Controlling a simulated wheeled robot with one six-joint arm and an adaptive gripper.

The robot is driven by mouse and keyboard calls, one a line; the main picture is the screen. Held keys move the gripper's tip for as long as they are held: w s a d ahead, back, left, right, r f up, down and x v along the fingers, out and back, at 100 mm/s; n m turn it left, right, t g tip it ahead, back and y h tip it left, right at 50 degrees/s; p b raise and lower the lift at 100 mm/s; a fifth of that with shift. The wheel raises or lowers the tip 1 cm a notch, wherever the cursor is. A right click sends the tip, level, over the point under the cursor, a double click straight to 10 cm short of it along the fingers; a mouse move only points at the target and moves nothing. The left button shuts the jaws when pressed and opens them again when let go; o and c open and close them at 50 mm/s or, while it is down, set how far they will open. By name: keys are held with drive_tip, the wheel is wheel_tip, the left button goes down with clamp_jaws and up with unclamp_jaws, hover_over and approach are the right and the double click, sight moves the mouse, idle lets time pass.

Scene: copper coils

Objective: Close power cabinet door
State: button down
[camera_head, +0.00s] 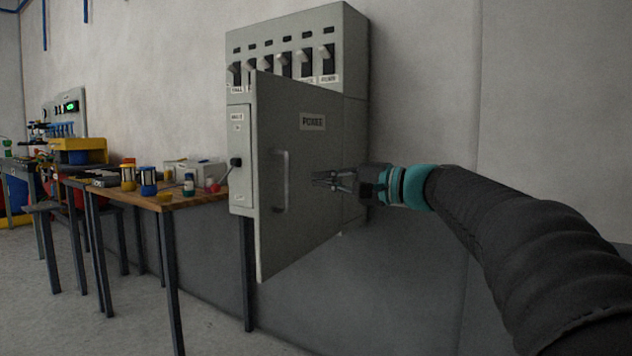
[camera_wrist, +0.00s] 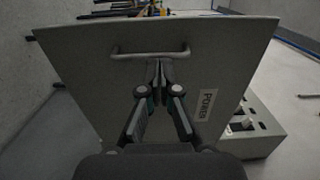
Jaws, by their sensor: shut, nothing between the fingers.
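The grey power cabinet (camera_head: 345,70) is mounted on the wall, with a row of switches on its upper part. Its lower door (camera_head: 300,225), labelled POWER, stands swung open and juts out from the cabinet. A bar handle (camera_head: 281,181) is on the door's face. My gripper (camera_head: 318,179) is at the right of the handle, in front of the door face, with its fingers shut and empty. In the wrist view, the fingertips (camera_wrist: 159,64) lie by the handle (camera_wrist: 150,53) over the door panel (camera_wrist: 85,75). Whether they touch the door cannot be told.
A wooden workbench (camera_head: 185,200) left of the cabinet holds coloured spools and small items. More benches and equipment stand farther left. A small side panel (camera_head: 238,150) with a black knob is beside the door's left edge. The wall on the right is bare.

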sight(263, 174)
drive_tip(key=p+x, duration=0.1)
drive_tip(key=x, duration=1.1)
